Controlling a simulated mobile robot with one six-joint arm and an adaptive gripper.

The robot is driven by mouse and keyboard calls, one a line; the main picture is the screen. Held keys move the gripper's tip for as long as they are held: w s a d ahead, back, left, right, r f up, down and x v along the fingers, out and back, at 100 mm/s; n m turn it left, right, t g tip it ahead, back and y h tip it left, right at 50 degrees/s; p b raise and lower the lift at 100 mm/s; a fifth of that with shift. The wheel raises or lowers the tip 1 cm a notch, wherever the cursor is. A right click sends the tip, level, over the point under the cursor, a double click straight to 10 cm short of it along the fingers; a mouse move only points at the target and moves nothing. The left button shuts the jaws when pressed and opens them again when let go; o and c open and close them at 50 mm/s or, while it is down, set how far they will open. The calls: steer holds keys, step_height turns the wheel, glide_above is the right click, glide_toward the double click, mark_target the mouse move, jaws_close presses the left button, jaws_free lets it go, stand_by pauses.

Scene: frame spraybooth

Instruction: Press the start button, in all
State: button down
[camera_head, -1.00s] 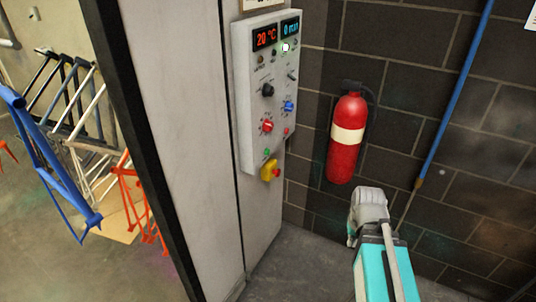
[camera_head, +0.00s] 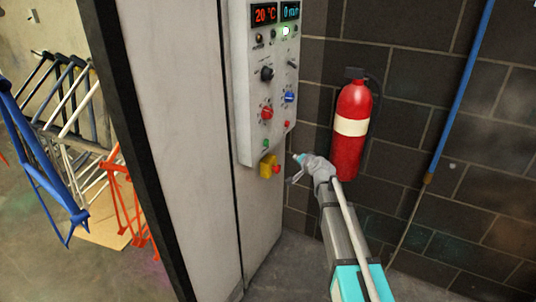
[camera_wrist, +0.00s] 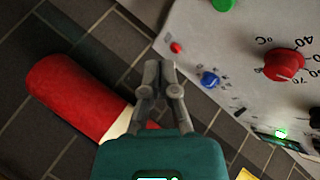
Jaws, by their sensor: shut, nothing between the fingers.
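The grey control panel (camera_head: 252,100) is mounted on the pale booth wall. A green button (camera_head: 265,143) sits near its lower edge and shows at the top of the wrist view (camera_wrist: 222,4). I see no readable label marking it as start. My gripper (camera_head: 293,172) is right of the panel's lower end, apart from it. In the wrist view its fingers (camera_wrist: 159,68) are shut and empty, left of a small red button (camera_wrist: 176,48) on the panel.
A yellow box (camera_head: 265,166) with a red button is below the panel. A red fire extinguisher (camera_head: 348,150) hangs on the dark block wall behind my arm. The panel has displays reading 20 °C and 0 min, knobs and a lit lamp (camera_head: 286,31). Bicycle frames (camera_head: 60,140) are at left.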

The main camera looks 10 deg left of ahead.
steer(key=shift+m+t, duration=0.9)
steer(key=w, duration=0.1)
steer(key=w+a, duration=0.1)
steer(key=w+b, duration=0.1)
steer(key=w, duration=0.1)
steer(key=shift+a+r, duration=0.3)
steer(key=shift+a, duration=0.15)
steer(key=w+a, duration=0.3)
steer(key=a, duration=0.5)
steer(key=shift+w+a, duration=0.3)
steer(key=shift+a, duration=0.55)
stand_by(2.0)
steer(key=shift+d, duration=0.1)
stand_by(0.3)
steer(key=shift+s+d, duration=0.3)
steer(key=shift+d, duration=0.45)
steer(key=shift+d, duration=0.1)
steer(key=shift+s+d, duration=0.3)
steer(key=shift+d, duration=0.45)
steer(key=shift+s+d, duration=0.25)
steer(key=shift+d, duration=0.55)
steer(key=shift+s+d, duration=0.3)
steer(key=shift+d, duration=0.45)
